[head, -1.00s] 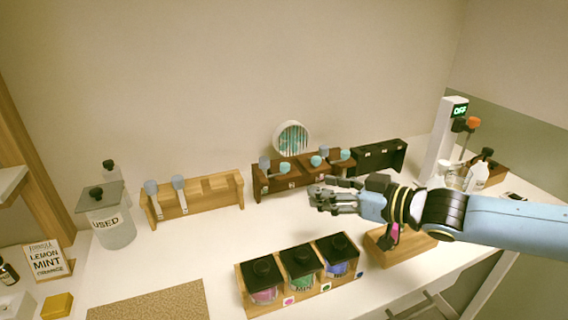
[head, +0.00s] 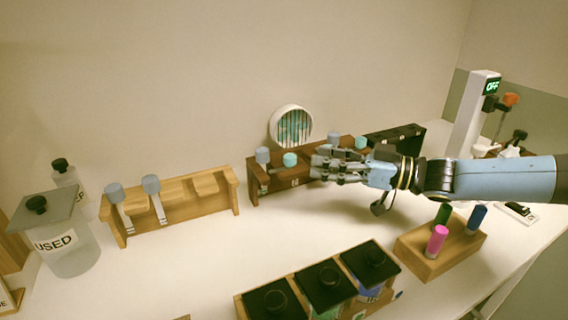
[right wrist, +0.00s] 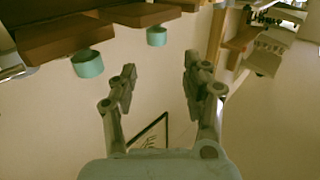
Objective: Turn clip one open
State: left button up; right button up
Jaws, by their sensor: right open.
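The brown rack (head: 256,191) stands against the back wall and carries knobbed clips. A grey-blue knob (head: 263,155) and a teal knob (head: 289,160) show at its left, and more grey-blue knobs (head: 334,140) farther right. Which one is clip one cannot be told. My right gripper (head: 322,164) is open and empty in front of the brown rack, hiding part of it. In the right wrist view the open fingers (right wrist: 160,75) have nothing between them; two teal knobs (right wrist: 88,64) hang from the brown rack beyond them. My left gripper is not in view.
A light wood rack (head: 185,188) with two grey-blue clips stands left. A block (head: 425,262) with pink, green and blue vials stands right. Black-lidded jars (head: 323,287) stand at the front, the USED jar (head: 70,255) at the left. The middle counter is clear.

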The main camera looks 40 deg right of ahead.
aim_at(288, 155)
jog(key=x, duration=0.2)
jog(key=b+x, duration=0.1)
jog(key=x, duration=0.1)
jog(key=f+x, duration=0.1)
jog(key=x, duration=0.2)
jog(key=shift+d+b, duration=0.2)
jog(key=shift+b, duration=0.1)
jog(key=shift+w+a, duration=0.25)
jog(key=shift+w, duration=0.25)
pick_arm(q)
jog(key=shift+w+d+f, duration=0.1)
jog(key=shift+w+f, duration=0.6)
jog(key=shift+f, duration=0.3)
pick_arm(e)
grip_shut()
jog(key=shift+w+a, duration=0.1)
